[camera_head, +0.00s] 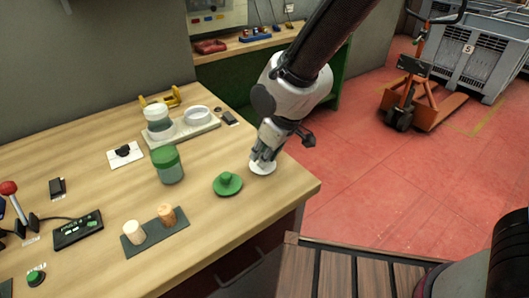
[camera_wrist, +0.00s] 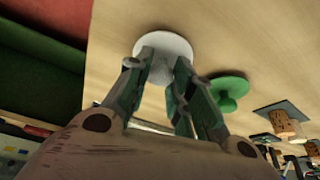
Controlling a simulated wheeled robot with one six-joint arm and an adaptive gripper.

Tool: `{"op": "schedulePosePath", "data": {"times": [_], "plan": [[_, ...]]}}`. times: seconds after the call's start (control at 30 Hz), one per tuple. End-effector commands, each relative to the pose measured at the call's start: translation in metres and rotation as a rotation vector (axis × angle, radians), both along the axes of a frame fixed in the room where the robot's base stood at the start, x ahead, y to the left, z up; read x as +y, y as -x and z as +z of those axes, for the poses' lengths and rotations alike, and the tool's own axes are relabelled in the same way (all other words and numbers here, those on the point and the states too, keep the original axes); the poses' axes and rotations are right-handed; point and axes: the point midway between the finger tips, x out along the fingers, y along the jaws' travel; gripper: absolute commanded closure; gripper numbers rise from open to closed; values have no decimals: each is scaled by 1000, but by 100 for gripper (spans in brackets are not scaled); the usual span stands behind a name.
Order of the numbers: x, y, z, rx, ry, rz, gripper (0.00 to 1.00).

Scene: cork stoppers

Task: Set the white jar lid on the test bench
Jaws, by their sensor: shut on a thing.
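The white jar lid (camera_head: 262,169) is at the right part of the wooden bench (camera_head: 238,222), near its edge. My gripper (camera_head: 264,157) is above the lid, with fingers pointing down, and is shut on its knob. In the wrist view the round white lid (camera_wrist: 166,46) shows between and beyond the fingertips. The lid is at or very near the bench top; I cannot tell whether it touches. The fingers partly hide the lid and its knob.
A green lid with a knob (camera_head: 228,184) lies just left of my gripper. A green-topped jar (camera_head: 168,165) stands farther left. Two corks stand on a dark mat (camera_head: 150,240). A white tray (camera_head: 190,133) holds a jar and a ring-shaped dish. Bare wood lies in front of the green lid.

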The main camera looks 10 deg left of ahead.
Motion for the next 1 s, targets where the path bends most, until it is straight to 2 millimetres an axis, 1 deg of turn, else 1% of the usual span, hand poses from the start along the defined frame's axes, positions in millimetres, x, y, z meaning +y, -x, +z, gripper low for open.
{"op": "schedulePosePath", "data": {"times": [0.03, 0.13, 0.17, 0.43, 0.53, 0.67, 0.9, 1.0], "plan": [[0, 0, -1, 0, 0, 0, 75], [0, 0, -1, 0, 0, 0, 57], [0, 0, -1, 0, 0, 0, 56], [0, 0, 0, 0, 0, 0, 56], [-1, 0, 5, 0, -1, 0, 56], [-7, 4, 24, -2, -3, 1, 56], [-26, 13, 75, -2, -5, 0, 56], [-33, 16, 92, -2, -4, 1, 56]]}}
